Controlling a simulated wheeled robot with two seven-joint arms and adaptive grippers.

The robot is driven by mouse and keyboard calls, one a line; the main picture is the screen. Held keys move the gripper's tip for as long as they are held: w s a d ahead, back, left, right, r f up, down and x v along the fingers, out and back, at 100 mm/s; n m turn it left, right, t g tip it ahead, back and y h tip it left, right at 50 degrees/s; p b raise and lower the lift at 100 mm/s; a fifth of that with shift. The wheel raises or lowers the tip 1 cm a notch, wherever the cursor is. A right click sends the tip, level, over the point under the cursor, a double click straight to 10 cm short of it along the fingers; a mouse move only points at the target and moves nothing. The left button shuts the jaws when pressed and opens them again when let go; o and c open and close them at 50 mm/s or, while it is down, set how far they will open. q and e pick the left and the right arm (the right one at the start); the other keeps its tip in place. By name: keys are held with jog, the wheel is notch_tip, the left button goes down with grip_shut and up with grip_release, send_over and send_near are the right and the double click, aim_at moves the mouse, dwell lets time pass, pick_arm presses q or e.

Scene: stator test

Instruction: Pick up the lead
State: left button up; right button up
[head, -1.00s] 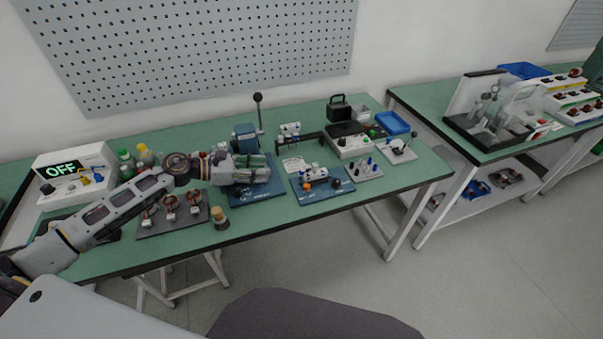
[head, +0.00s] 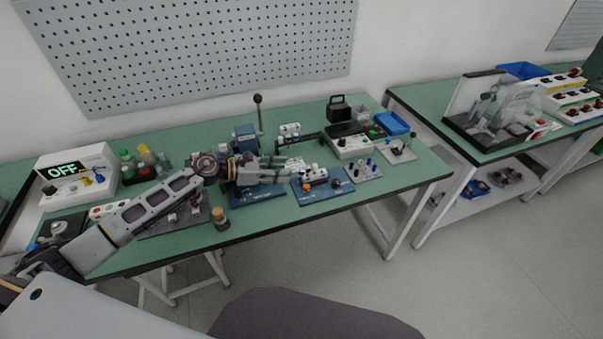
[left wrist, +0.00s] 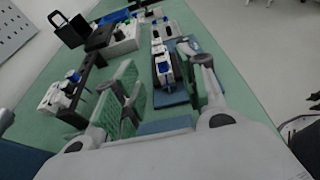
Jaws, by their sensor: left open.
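My left gripper (head: 280,172) reaches in from the left over the bench, open, with its fingertips close to a blue plate (head: 340,187). The plate carries a white block with blue-topped parts (head: 314,174) and an orange and a dark knob. In the left wrist view my open fingers (left wrist: 172,78) point at this block (left wrist: 163,66), which shows between and beyond the fingertips. Nothing is visibly held. I cannot tell for certain which small part is the lead. My right gripper is not in view.
A grey plate with blue and dark plugs (head: 364,169) lies to the right. A white box with knobs (head: 352,147) and a blue tray (head: 391,123) stand behind. A black rack (head: 298,142) stands behind the gripper. A cork-topped jar (head: 220,217) is near the front edge.

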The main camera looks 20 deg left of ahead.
aim_at(300, 171)
pick_arm(q)
jog(key=shift+w+d, duration=0.15)
jog(key=shift+d, duration=0.15)
jog(key=shift+f, duration=0.1)
jog(key=shift+w+d+f, duration=0.25)
jog(key=shift+w+d, duration=0.15)
jog(key=shift+d, duration=0.15)
jog(key=shift+w+d+f+p, duration=0.35)
jog(key=shift+d+p, duration=0.1)
jog(key=shift+d, duration=0.1)
jog(key=shift+x, duration=0.9)
jog(key=shift+w+d+f, duration=0.1)
jog(key=shift+d+f, duration=0.05)
jog(key=shift+f, duration=0.05)
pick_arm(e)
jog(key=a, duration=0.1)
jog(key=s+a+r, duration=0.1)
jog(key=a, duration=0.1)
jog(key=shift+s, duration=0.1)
